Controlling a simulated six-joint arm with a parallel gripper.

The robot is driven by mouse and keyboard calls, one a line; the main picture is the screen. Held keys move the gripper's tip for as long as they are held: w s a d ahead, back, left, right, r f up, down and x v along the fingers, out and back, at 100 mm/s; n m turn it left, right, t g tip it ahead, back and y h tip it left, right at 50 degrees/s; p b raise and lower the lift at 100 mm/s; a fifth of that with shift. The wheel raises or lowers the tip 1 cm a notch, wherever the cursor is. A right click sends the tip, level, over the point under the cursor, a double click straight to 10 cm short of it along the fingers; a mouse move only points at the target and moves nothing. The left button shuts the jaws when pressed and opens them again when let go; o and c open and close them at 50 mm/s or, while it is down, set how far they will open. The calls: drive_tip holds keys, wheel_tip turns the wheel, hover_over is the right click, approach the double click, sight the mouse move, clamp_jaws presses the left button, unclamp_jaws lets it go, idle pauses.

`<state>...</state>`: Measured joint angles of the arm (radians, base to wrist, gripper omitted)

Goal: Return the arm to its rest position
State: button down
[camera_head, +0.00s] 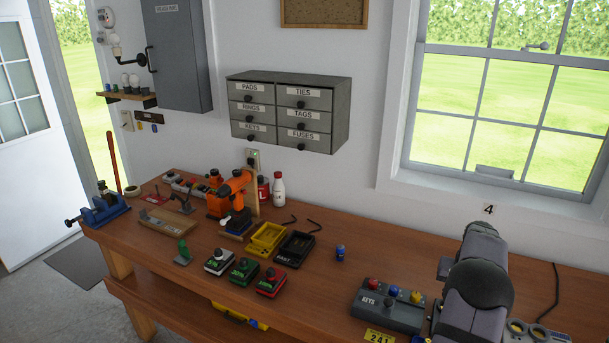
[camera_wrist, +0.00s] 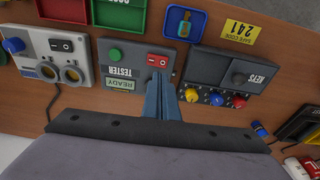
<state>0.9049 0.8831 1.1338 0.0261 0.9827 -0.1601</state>
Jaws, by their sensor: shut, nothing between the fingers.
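My arm (camera_head: 478,285) shows in the head view as dark grey links over the right part of the workbench (camera_head: 330,255). Its fingers are hidden there behind the links. In the wrist view my gripper (camera_wrist: 161,82) is shut and empty, its blue-grey fingers together. The fingertips appear over the lower edge of the grey tester box (camera_wrist: 138,55), near its red switch. I cannot tell whether they touch it.
The grey KEYS box (camera_head: 387,304) stands left of my arm, with the yellow 241 card (camera_head: 379,336) in front. A grey box with two round sockets (camera_wrist: 60,72) is beside the tester. Drawers (camera_head: 290,110) hang on the wall.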

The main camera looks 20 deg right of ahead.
drive_tip(key=w+a+r+n+b, duration=0.2)
drive_tip(key=a+n, duration=0.2)
drive_tip(key=a, duration=2.3)
drive_tip(key=s+a+f+n+b, duration=0.1)
drive_tip(key=s+a+n, duration=0.1)
drive_tip(key=s+a, duration=0.6)
drive_tip(key=s+a+f+n+g+y+b, duration=0.1)
drive_tip(key=s+a+f+n, duration=0.1)
drive_tip(key=s+a, duration=0.6)
drive_tip(key=shift+a+f+n, duration=0.15)
drive_tip(key=shift+a+n, duration=0.15)
drive_tip(key=shift+a, duration=0.7)
